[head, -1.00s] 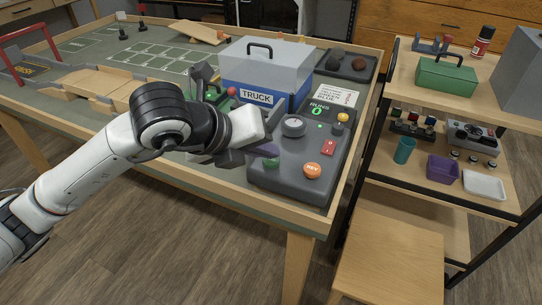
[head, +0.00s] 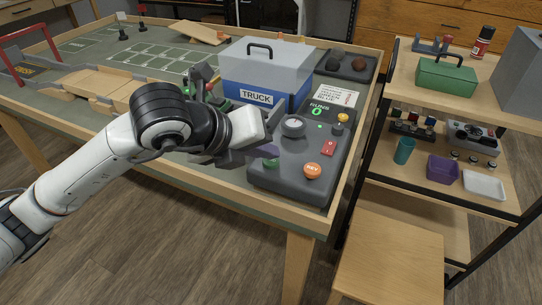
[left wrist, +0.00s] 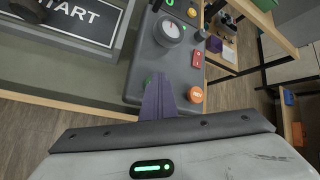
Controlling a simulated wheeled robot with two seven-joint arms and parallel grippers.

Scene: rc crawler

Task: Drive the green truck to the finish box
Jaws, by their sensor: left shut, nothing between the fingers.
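My left gripper (head: 266,151) is shut and empty, its tip over the left side of the grey control box (head: 297,180). In the left wrist view its purple-grey fingers (left wrist: 158,98) point at the box near a green button. That green button (head: 271,163) shows just below the fingertips in the head view. Small green and red parts (head: 216,94) show behind my gripper, possibly the green truck; my gripper hides most of them. In the left wrist view a START panel (left wrist: 82,18) lies left of the control box, with a dark object at its corner. My right gripper is not in view.
The control box has a dial (head: 292,125), a red switch (head: 328,148) and an orange button (head: 312,171). A lidded TRUCK bin (head: 262,97) stands behind it. A wooden ramp (head: 105,83) and red gate (head: 22,50) are at left. A shelf (head: 480,200) stands at right.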

